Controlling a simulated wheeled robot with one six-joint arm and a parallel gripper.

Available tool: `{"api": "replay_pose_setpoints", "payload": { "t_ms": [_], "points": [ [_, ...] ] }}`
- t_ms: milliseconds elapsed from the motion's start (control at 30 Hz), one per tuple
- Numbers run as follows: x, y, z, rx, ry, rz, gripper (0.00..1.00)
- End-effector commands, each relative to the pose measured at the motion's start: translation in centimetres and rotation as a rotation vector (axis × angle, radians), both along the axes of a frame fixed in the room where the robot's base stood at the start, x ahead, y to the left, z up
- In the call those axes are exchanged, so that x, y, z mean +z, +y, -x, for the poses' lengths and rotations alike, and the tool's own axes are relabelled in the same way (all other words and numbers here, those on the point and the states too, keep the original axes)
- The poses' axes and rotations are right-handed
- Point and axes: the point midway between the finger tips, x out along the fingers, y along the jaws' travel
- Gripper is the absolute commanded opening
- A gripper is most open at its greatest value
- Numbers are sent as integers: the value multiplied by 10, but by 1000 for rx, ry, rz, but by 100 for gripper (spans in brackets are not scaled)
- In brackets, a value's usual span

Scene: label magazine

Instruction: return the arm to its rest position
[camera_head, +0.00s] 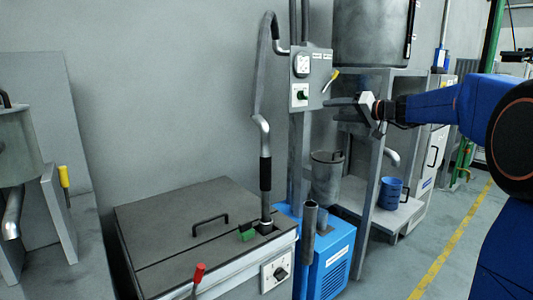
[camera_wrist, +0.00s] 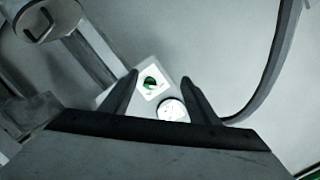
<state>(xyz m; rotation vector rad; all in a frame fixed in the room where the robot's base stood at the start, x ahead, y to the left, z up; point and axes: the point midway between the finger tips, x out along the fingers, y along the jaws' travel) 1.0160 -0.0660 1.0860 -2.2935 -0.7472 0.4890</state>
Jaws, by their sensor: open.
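My blue arm (camera_head: 440,103) reaches in from the right in the head view. My gripper (camera_head: 345,103) points left, near the grey control box (camera_head: 313,75) on the post. The box carries a round gauge, a green knob (camera_head: 301,95) and a yellow-handled lever (camera_head: 331,78). In the wrist view my gripper's two dark fingers (camera_wrist: 158,95) stand apart with nothing between them. The green knob (camera_wrist: 151,82) and the round gauge (camera_wrist: 172,109) show beyond the fingers. I cannot tell the exact gap to the box.
A metal frame (camera_head: 375,150) with a large tank (camera_head: 372,30) above stands behind my gripper. A grey-lidded cabinet (camera_head: 180,255) stands at front left. Floor at the right is clear.

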Motion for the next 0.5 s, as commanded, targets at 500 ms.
{"api": "replay_pose_setpoints", "payload": {
  "t_ms": [500],
  "points": [
    [-114,78,224,91,357,325,55]
  ]
}}
